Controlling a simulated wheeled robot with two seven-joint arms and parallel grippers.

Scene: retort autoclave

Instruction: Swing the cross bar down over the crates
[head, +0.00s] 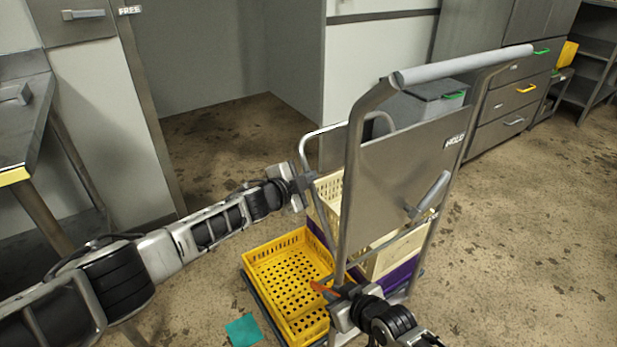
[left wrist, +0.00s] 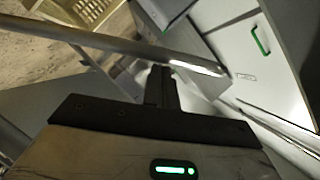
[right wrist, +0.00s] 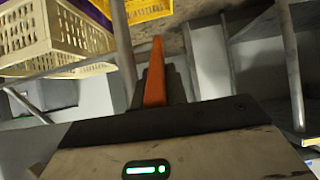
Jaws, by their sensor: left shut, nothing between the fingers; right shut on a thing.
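A wheeled cart carries a yellow crate (head: 268,262), cream crates (head: 330,197) and purple crates (head: 400,278). A bent grey metal bar (head: 335,127) stands raised behind the upright panel; I take it for the cross bar, though its pivot is hidden. My left gripper (head: 310,178) is shut and empty beside this bar, above the crates. A grey bar (left wrist: 110,42) crosses just past its fingers in the left wrist view; contact is unclear. My right gripper (head: 333,294) is shut on an orange lever (right wrist: 155,75), low at the cart's near upright.
A steel table (head: 25,125) is at the left and drawer cabinets (head: 510,100) are at the back right. A teal patch (head: 244,330) lies on the floor. The right floor is clear.

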